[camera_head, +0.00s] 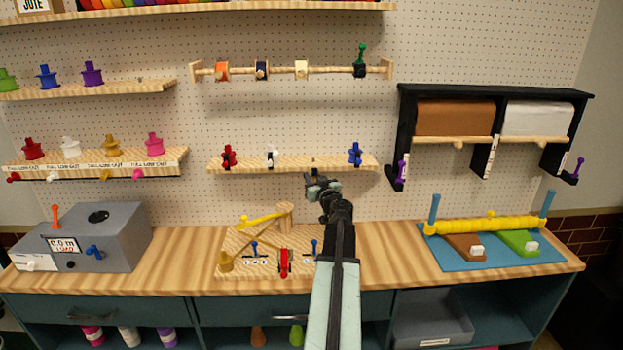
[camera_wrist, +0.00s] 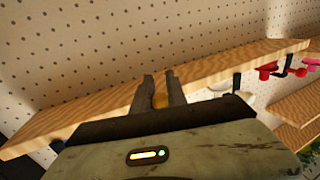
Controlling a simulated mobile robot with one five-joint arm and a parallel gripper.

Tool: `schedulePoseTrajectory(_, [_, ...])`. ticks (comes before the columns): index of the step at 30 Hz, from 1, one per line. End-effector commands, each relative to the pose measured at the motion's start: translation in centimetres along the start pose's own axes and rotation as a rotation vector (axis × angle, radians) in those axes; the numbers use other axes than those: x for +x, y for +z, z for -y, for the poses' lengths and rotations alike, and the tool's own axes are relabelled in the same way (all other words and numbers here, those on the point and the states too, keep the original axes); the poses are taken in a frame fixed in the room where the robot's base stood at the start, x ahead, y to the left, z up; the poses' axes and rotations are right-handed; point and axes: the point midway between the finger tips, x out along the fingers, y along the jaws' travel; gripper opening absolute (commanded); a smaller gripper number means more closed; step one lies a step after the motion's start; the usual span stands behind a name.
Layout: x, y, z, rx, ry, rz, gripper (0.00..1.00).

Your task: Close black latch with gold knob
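In the wrist view, a small gold knob (camera_wrist: 160,101) shows between the two fingers of my gripper (camera_wrist: 160,76). It nearly fills the gap; I cannot tell whether the fingers press on it. The black body of its latch is mostly hidden there. In the head view, a small dark piece (camera_head: 313,163), apparently this latch, stands at the front of the middle wooden shelf (camera_head: 248,166), just above my gripper (camera_head: 318,181). My gripper covers its lower part, so its position is unclear.
On the same shelf stand a red latch (camera_head: 229,157), a white-knobbed latch (camera_head: 272,158) and a blue latch (camera_head: 355,154). A rod with clamps (camera_head: 290,70) runs above. Below, a wooden board (camera_head: 235,240) with small levers lies on the workbench (camera_head: 185,250).

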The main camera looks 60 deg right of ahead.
Motion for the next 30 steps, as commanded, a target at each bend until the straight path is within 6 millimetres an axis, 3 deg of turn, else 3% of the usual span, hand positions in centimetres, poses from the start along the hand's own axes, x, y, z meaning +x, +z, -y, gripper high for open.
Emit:
schedulePoseTrajectory(11, [-0.2, -0.9, 0.3, 0.028, -0.009, 0.087, 0.00])
schedulePoseTrajectory(30, [-1.4, -2.2, 0.5, 0.202, -0.012, 0.628, 0.00])
